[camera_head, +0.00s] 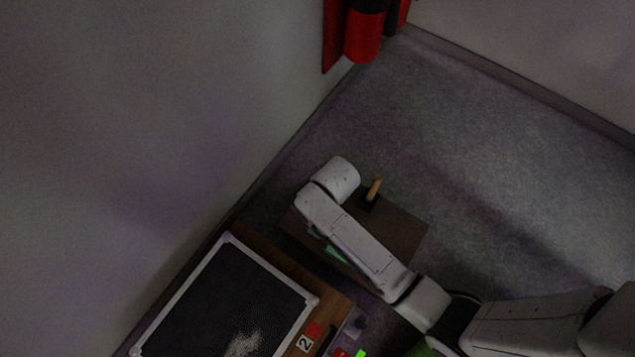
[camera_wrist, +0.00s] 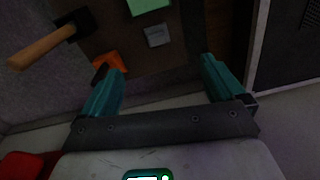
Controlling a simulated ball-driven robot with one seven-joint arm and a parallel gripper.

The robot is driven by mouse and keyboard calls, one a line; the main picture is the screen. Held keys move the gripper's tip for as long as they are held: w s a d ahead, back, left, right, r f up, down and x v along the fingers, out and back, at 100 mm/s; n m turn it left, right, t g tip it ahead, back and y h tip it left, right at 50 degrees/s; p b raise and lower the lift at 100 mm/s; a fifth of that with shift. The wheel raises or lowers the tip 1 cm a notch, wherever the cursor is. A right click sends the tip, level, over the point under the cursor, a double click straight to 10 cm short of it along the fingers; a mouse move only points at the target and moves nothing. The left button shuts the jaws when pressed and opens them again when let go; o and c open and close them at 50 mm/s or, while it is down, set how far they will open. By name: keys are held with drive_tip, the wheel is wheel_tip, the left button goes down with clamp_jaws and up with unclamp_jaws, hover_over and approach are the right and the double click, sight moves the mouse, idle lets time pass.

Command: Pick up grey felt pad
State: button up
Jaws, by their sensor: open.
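A small grey square (camera_wrist: 157,36), which looks like the grey felt pad, lies flat on a dark brown surface (camera_wrist: 183,52) in the wrist view. My gripper (camera_wrist: 163,65) is open and empty, with its two teal fingers spread wide. The pad shows beyond the fingertips, between their lines and a little nearer the left finger. No contact shows. In the head view my arm hides the pad and my gripper.
A mint-green piece (camera_wrist: 148,5) lies just beyond the pad. An orange object (camera_wrist: 108,62) is beside the left finger. A wooden-handled mallet (camera_wrist: 50,45) lies at left; it also shows in the head view (camera_head: 374,188).

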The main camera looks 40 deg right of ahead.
drive_tip(key=shift+n, duration=0.6)
drive_tip(key=w+f+b, duration=0.1)
drive_tip(key=f+b, duration=0.1)
drive_tip(key=f, duration=0.2)
drive_tip(key=w+f+b, duration=0.2)
drive_tip(key=f, duration=0.2)
drive_tip(key=w+f+b, duration=0.1)
drive_tip(key=f+b, duration=0.1)
drive_tip(key=f, duration=0.2)
drive_tip(key=shift+w+a+f+b, duration=0.2)
drive_tip(key=shift+a+f+b, duration=0.1)
drive_tip(key=shift+a+f, duration=0.1)
wheel_tip(320, 180, down, 5)
drive_tip(key=b, duration=0.2)
drive_tip(key=shift+r+b, duration=0.15)
drive_tip(key=shift+b, duration=0.15)
drive_tip(key=shift+s+d+f+b, duration=0.15)
drive_tip(key=shift+f+b, duration=0.95)
drive_tip(key=shift+f, duration=0.5)
drive_tip(key=shift+s+d+f+b, duration=0.1)
drive_tip(key=shift+f+b, duration=0.95)
drive_tip(key=shift+f, duration=0.55)
drive_tip(key=shift+c, duration=0.3)
drive_tip(key=shift+r, duration=0.1)
drive_tip(key=c, duration=1.1)
drive_tip(key=shift+r, duration=0.1)
